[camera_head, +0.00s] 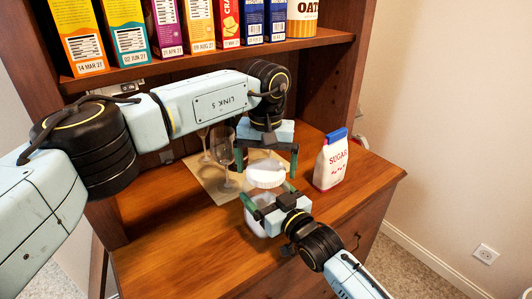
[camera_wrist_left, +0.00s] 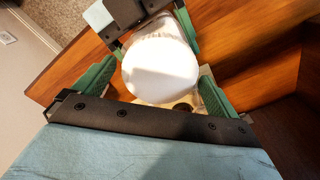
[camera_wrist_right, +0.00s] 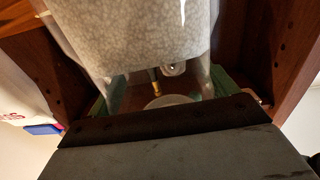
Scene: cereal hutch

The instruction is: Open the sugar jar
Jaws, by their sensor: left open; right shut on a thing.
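The sugar jar (camera_head: 258,219) is clear with pale contents and a white round lid (camera_head: 265,177). My right gripper (camera_head: 268,194) is shut around the jar body, below the lid. In the right wrist view the jar (camera_wrist_right: 135,35) fills the space between the fingers. My left gripper (camera_head: 266,168) points down from above, open, with its fingers on either side of the lid. Whether the jar touches the counter is hidden.
A white sugar bag (camera_head: 331,163) with a blue top stands on the wooden counter (camera_head: 180,235) to the right. Wine glasses (camera_head: 222,147) stand on a beige mat (camera_head: 209,182) behind and left. A shelf (camera_head: 200,60) with several boxes hangs above my left arm.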

